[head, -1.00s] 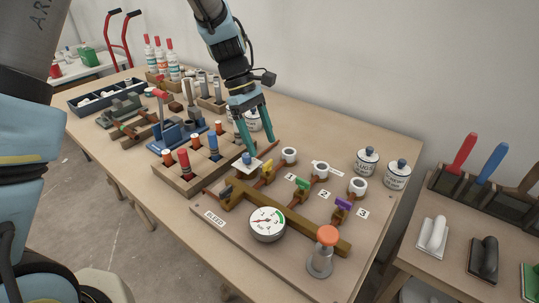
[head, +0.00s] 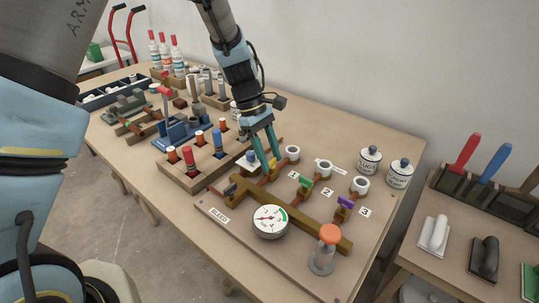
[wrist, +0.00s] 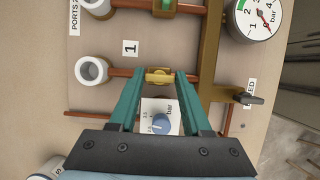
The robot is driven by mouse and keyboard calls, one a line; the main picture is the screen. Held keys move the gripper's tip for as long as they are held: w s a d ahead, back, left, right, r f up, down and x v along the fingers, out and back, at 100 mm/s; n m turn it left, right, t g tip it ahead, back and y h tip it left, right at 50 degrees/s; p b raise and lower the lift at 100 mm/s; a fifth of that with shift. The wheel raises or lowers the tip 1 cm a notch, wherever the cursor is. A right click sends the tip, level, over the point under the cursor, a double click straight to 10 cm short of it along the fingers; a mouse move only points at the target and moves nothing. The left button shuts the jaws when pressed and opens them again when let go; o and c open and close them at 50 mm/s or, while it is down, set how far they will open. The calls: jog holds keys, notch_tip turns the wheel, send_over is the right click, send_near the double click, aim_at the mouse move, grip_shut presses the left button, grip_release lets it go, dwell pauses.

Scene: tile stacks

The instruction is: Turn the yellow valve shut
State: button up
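The yellow valve (wrist: 158,77) sits on a copper branch pipe by the label 1. Its handle appears to lie along the pipe in the wrist view. My gripper (wrist: 160,73) is open, with one green finger on each side of the yellow valve and gaps between them. In the head view my gripper (head: 271,165) points down at the branch nearest the blue knob, and its fingers partly hide the yellow valve. I cannot tell whether a fingertip touches the pipe.
The green valve (head: 305,183) and purple valve (head: 345,203) stand on neighbouring branches. A black lever (wrist: 249,98), a gauge (head: 270,221) and an orange-topped button (head: 329,234) are on the same board.

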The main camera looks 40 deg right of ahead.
grip_shut()
jog(key=shift+m, duration=0.4)
jog(key=m+y, duration=0.1)
jog(key=m+p, duration=0.1)
jog(key=m, duration=0.1)
jog(key=shift+d+m+y, duration=0.2)
jog(key=shift+m+y, duration=0.1)
jog(key=shift+y, duration=0.1)
jog(key=m, duration=0.2)
jog(key=m+y, duration=0.1)
jog(key=m, duration=0.1)
jog(key=shift+d+m+y+p, duration=0.1)
jog(key=shift+m+y+p, duration=0.2)
jog(key=shift+p, duration=0.05)
jog(key=m, duration=0.2)
jog(key=m+t+y, duration=0.1)
jog(key=m, duration=0.1)
jog(key=shift+s+d+t, duration=0.1)
jog(key=shift+t, duration=0.2)
jog(key=shift+s+m+t+y, duration=0.1)
jog(key=shift+m+t+y, duration=0.25)
jog(key=shift+m, duration=0.9)
jog(key=shift+m+t+y, duration=0.25)
jog(key=shift+m+t, duration=0.2)
jog(key=shift+m, duration=0.8)
